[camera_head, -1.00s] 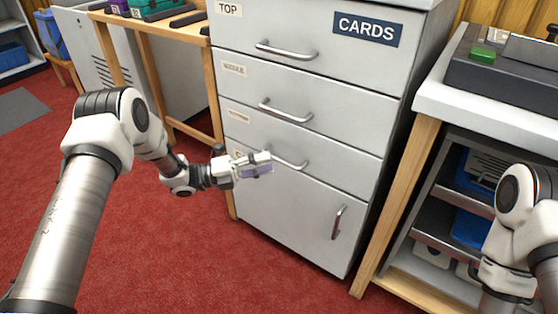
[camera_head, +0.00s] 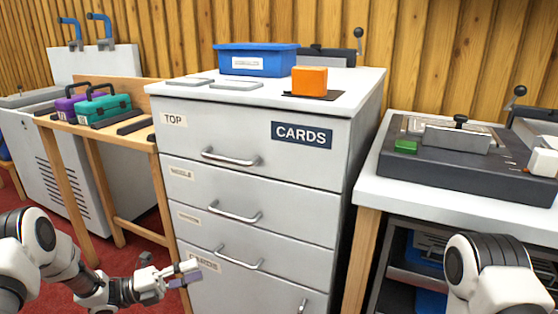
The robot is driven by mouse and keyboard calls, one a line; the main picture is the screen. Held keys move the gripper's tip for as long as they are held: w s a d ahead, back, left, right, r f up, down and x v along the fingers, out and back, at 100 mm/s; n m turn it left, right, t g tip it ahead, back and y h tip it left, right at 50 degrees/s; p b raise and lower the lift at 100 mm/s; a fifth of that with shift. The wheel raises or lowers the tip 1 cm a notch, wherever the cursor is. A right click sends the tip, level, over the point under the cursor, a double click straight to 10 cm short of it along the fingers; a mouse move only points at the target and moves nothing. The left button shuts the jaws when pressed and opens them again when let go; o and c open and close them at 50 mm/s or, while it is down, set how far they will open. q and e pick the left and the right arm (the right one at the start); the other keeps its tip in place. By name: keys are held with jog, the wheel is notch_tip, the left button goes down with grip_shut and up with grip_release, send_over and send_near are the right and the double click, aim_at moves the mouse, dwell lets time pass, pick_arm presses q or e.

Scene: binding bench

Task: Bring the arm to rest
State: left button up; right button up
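My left gripper (camera_head: 186,272) is low at the bottom left, in front of the left side of the grey drawer cabinet (camera_head: 255,195). Its pale fingers lie close together, with a lavender patch on the lower side. I cannot tell whether that patch is part of a finger or something held. I see no contact with the cabinet. My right arm shows only as a white joint at the lower right, and its gripper is out of view.
All visible cabinet drawers look shut. On top are a blue bin (camera_head: 255,62), an orange block (camera_head: 309,80) and flat grey plates. A wooden stand holds a teal case (camera_head: 103,108) and a purple case (camera_head: 72,100). A dark machine (camera_head: 470,160) sits on the right bench.

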pick_arm(q)
jog(key=s+d+r+n+t+y+p, duration=0.1)
jog(key=s+d+r+n+y+p, duration=0.2)
jog(key=d+r+p, duration=0.65)
jog(key=s+d+r+n+t+y+p, duration=0.15)
jog(key=r+n+p, duration=0.5)
jog(key=p, duration=0.85)
jog(key=s+a+f+n+g+y+p, duration=0.1)
jog(key=s+a+n+g+y+p, duration=0.2)
jog(key=s+n, duration=0.5)
jog(key=s+a+f+n+g+y+p, duration=0.1)
jog(key=s+a+n+g+y+p, duration=0.2)
jog(key=s, duration=0.9)
jog(key=s+a+f+n+g+y+p, duration=0.1)
jog(key=s+a+n+g+y+p, duration=0.2)
jog(key=s+n+y, duration=0.4)
jog(key=s+n+g, duration=0.1)
jog(key=s+n, duration=0.2)
jog(key=n, duration=0.2)
jog(key=shift+a+f+n, duration=0.25)
jog(key=shift+a+n, duration=0.1)
